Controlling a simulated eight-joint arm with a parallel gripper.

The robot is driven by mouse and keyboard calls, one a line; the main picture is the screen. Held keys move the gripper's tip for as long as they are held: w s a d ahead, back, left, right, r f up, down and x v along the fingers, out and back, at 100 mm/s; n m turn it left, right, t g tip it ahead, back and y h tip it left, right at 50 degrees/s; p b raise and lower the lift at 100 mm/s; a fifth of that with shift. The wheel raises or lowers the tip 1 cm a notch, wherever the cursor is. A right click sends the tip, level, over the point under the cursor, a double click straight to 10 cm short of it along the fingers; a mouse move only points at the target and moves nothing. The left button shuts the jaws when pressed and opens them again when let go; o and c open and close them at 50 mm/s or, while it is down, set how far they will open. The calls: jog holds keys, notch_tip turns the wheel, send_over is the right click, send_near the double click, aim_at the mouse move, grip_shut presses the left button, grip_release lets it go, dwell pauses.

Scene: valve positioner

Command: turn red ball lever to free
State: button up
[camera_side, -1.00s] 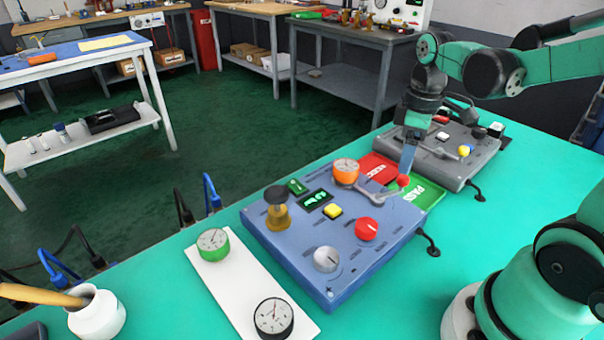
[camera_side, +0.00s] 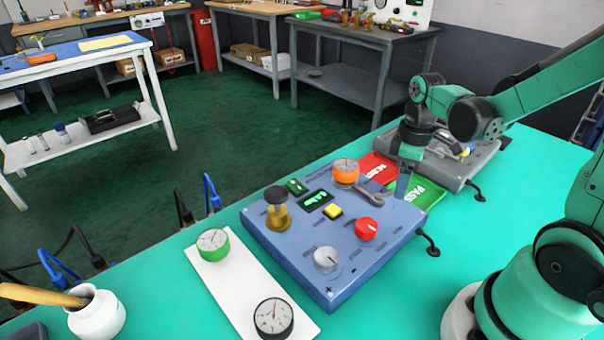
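The blue-grey valve positioner panel (camera_side: 290,255) lies on the green bench. The lever's grey shaft (camera_side: 372,194) shows near the panel's far right edge, beside the orange-topped dial (camera_side: 346,171). Its red ball end is not visible now; my gripper covers that area. The small display (camera_side: 314,198) shows green characters.
On the panel stand a brass knob with dark top (camera_side: 277,209), a yellow button (camera_side: 332,211), a red knob (camera_side: 366,228) and a silver knob (camera_side: 326,259). A green PASS card (camera_side: 428,192) and red card (camera_side: 377,166) lie behind. A grey panel (camera_side: 470,165) is farther right.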

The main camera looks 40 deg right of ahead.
grip_shut()
jog(key=shift+s, duration=0.1)
jog(key=m, duration=0.2)
jog(key=s+a+m, duration=0.1)
jog(key=m, duration=0.1)
jog(key=shift+s, duration=0.15)
jog(key=m, duration=0.1)
jog(key=s+a+m, duration=0.1)
jog(key=m, duration=0.1)
jog(key=shift+m, duration=0.3)
jog(key=m, duration=0.1)
jog(key=a+m, duration=0.1)
jog(key=m, duration=0.1)
jog(key=shift+s+a, duration=0.15)
jog(key=shift+s, duration=0.1)
jog(key=shift+s+a+m, duration=0.1)
jog(key=shift+a+m, duration=0.2)
jog(key=shift+m, duration=0.5)
jog(key=shift+a+m, duration=0.3)
jog(key=shift+m, duration=0.5)
